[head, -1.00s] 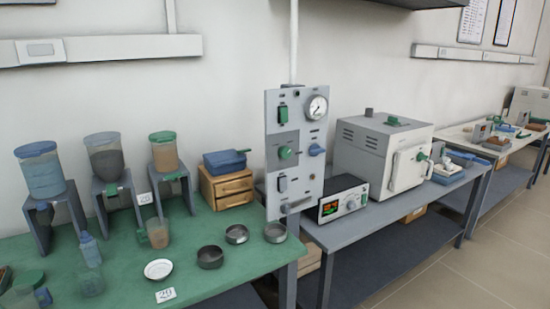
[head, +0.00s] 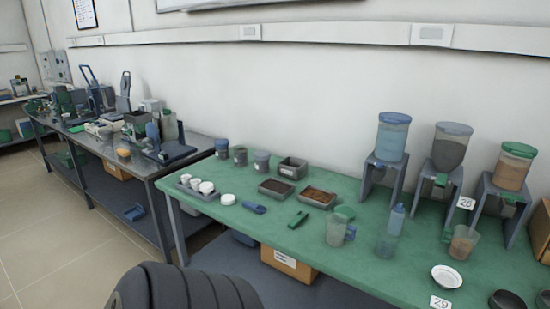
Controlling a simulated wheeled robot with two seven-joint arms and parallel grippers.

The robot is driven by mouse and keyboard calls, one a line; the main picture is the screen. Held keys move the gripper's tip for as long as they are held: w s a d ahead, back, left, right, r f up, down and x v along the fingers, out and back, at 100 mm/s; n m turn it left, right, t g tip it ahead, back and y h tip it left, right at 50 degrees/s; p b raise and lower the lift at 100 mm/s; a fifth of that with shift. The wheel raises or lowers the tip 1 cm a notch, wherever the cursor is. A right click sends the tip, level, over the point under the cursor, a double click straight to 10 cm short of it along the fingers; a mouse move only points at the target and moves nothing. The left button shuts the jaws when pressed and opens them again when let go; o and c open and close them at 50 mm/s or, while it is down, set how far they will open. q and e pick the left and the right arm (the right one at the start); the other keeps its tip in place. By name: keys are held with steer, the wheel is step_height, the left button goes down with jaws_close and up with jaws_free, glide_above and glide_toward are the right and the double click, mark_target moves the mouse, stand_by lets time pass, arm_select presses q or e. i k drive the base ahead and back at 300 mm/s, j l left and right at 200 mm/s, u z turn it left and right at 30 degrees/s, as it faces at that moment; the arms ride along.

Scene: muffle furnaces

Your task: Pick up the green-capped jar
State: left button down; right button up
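Three small capped jars stand in a row at the back left of the green-topped bench (head: 300,235). The left jar (head: 221,149) has a blue cap. The middle jar (head: 240,157) is dark, with a cap that may be green. The right jar (head: 262,163) has a bluish-grey cap. They are too small to be sure of the cap colours. A larger hopper container with a green lid (head: 514,168) stands on a stand at the right. A clear jug with a green lid (head: 337,229) stands near mid-bench. Neither of my grippers is in view.
Two trays of brown material (head: 318,196) and a tray with white pots (head: 196,188) lie near the jars. A blue bottle (head: 395,219), a beaker (head: 463,242) and a white dish (head: 447,277) stand to the right. Open floor (head: 60,235) lies at left.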

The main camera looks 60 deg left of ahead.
mark_target(241, 152)
steer(key=u, duration=2.35)
steer(key=i+j, duration=0.3)
steer(key=i, duration=0.2)
steer(key=i+j+u, duration=0.1)
steer(key=i+j, duration=0.2)
steer(key=i, duration=0.15)
steer(key=i+j, duration=0.25)
steer(key=i, duration=0.25)
steer(key=u, duration=0.05)
